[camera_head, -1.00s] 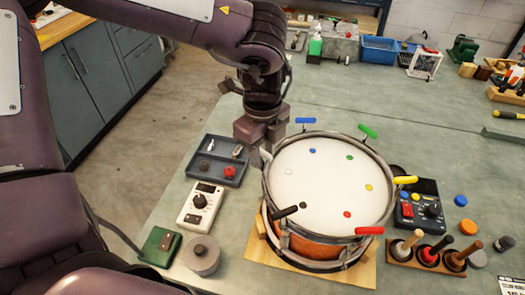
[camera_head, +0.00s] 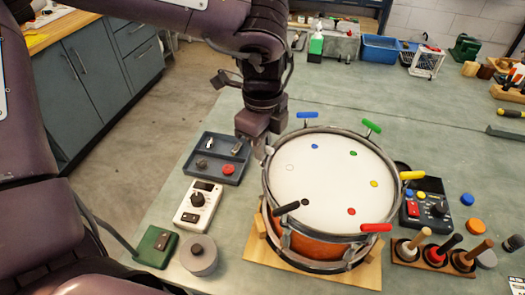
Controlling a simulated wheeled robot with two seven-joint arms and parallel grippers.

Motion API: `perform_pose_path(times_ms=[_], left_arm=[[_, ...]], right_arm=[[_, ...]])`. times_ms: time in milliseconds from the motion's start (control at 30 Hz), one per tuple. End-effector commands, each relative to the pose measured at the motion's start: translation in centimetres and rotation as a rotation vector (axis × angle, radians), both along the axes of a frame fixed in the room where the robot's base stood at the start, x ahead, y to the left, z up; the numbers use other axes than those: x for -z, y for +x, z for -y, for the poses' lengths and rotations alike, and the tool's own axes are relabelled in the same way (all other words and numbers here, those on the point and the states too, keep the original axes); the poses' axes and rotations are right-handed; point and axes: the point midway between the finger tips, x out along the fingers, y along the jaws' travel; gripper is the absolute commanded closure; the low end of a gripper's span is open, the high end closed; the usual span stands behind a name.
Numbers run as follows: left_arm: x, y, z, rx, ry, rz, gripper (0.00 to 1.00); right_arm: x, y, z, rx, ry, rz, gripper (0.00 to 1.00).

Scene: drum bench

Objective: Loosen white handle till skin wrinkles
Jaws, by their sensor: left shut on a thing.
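The drum (camera_head: 330,192) stands on a wooden base, its white skin looking smooth, with coloured dots near the edge. Blue (camera_head: 307,115), green (camera_head: 371,126), yellow (camera_head: 412,175), red (camera_head: 376,228) and black (camera_head: 292,208) handles stand around the rim. A white dot (camera_head: 290,168) marks the skin's left side. My left gripper (camera_head: 264,152) reaches down to the rim beside that dot and is shut. The white handle is hidden there by the gripper, which appears closed on it. My right gripper is out of view.
A grey tray (camera_head: 238,176) with small parts, a white dial box (camera_head: 181,216), a green box (camera_head: 155,264) and a grey round weight (camera_head: 198,268) lie left of the drum. A dark control box (camera_head: 430,221) and a mallet rack (camera_head: 407,263) stand right.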

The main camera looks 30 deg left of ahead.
Motion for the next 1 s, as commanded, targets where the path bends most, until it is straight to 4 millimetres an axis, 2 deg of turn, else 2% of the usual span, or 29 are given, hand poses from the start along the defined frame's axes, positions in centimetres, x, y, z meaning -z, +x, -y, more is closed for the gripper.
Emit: perform_pose_path(times_ms=[33,400,700,1000], left_arm=[[0.6,0.1,0.0,-0.04,0.001,0.006,1.0],[0.5,0.1,0.0,-0.368,-0.001,0.005,1.0],[0.3,0.0,0.0,-0.572,-0.001,0.002,1.0],[0.0,0.0,0.0,-0.668,0.0,0.002,1.0]], right_arm=[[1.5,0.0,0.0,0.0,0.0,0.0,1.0],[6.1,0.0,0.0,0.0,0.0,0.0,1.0],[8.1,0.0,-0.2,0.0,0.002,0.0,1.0],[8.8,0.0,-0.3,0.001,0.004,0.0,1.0]])
